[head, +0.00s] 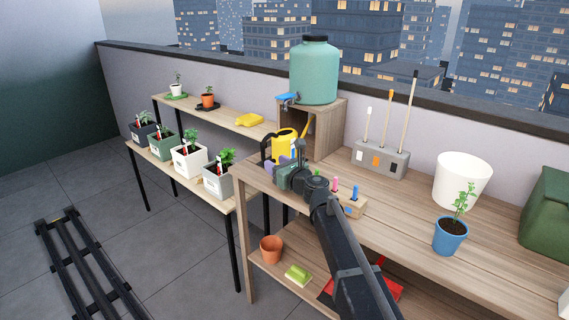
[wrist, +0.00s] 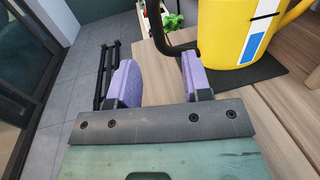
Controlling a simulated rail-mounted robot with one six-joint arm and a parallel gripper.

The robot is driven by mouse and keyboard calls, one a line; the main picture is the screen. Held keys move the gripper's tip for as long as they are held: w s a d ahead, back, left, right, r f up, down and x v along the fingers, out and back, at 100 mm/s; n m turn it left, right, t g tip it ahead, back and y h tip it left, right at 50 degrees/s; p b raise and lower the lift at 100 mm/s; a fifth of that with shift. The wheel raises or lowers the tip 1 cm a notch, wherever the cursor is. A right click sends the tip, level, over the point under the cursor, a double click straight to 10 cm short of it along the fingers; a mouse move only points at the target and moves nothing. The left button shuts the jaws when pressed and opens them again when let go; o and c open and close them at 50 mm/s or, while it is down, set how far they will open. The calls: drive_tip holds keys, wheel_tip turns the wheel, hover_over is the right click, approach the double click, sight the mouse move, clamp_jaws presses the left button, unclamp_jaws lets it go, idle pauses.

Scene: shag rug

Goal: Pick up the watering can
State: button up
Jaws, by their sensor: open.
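The yellow watering can (head: 283,146) stands upright on the wooden bench, partly hidden behind my gripper in the head view. In the wrist view the can (wrist: 225,40) is at the upper right, cut off at the top, with a blue and white mark on its side. It stands on a dark mat (wrist: 255,76). Its black handle (wrist: 164,42) curves out to the left, close to the right fingertip and seen across the gap. My gripper (head: 284,162) is open, with purple fingertips. In the wrist view nothing is gripped between the fingertips (wrist: 155,82).
A wooden box (head: 325,122) bearing a teal tank (head: 314,75) stands behind the can. A tool block (head: 350,202) lies right of my gripper. A tool holder (head: 380,160), white pot (head: 462,181) and blue pot (head: 450,238) stand farther right. Potted plants line the left shelves.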

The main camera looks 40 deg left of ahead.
sight(264, 157)
drive_tip(key=x, duration=0.2)
drive_tip(key=shift+a+r, duration=0.25)
drive_tip(key=shift+a, duration=0.05)
drive_tip(key=x, duration=0.4)
drive_tip(key=shift+w+a, duration=0.2)
drive_tip(key=shift+a, duration=0.2)
drive_tip(key=shift+d, duration=0.1)
drive_tip(key=shift+c, duration=0.2)
clamp_jaws()
